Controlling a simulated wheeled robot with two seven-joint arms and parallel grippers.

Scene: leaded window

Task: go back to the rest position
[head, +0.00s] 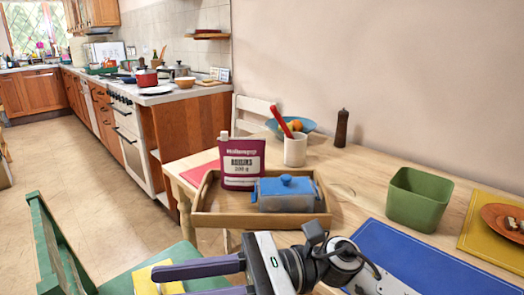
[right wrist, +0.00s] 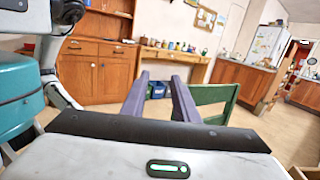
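My right gripper (head: 172,284) reaches in low at the front of the head view, its purple fingers pointing left. It is in front of the table's near edge, over the green chair (head: 190,262) and a yellow cloth (head: 147,281). In the right wrist view the two fingers (right wrist: 160,78) stand apart with nothing between them.
The wooden tray (head: 262,220) holds a maroon packet (head: 242,150) and a blue lidded dish (head: 288,200). A white utensil pot (head: 295,150), green bin (head: 420,198) and blue mat (head: 410,255) are on the table. Floor is open at left.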

